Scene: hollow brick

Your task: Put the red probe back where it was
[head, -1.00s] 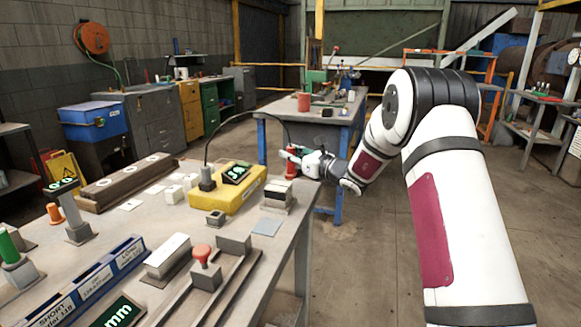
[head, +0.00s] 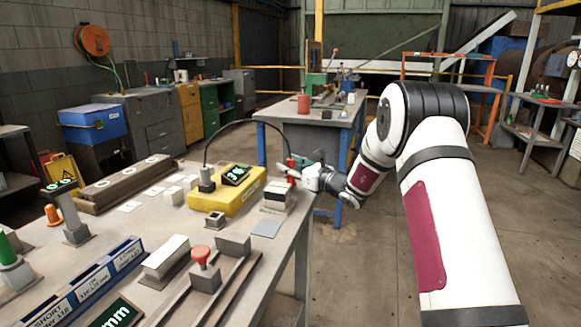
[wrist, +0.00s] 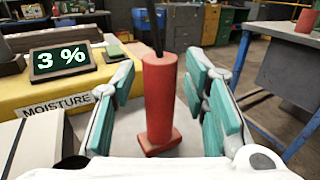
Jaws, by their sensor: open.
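The red probe (wrist: 159,100) is a red cylinder with a wider red foot, standing upright in the wrist view. A black cable rises from its top. My gripper (wrist: 160,108) is open, with teal finger pads on both sides of the probe and visible gaps between pads and probe. In the head view the probe (head: 291,171) is at the far right end of the bench, partly hidden by my gripper (head: 288,170). The yellow moisture meter (head: 222,203) sits to its left; its display (wrist: 62,59) reads 3 %. What lies under the probe's foot is unclear.
A grey and white block (head: 278,197) stands on the bench in front of the probe. A red-knobbed fixture (head: 203,265) and a white block (head: 165,258) are nearer. A blue-legged table (head: 325,122) with a red mug (head: 304,104) stands beyond. Open floor lies right of the bench.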

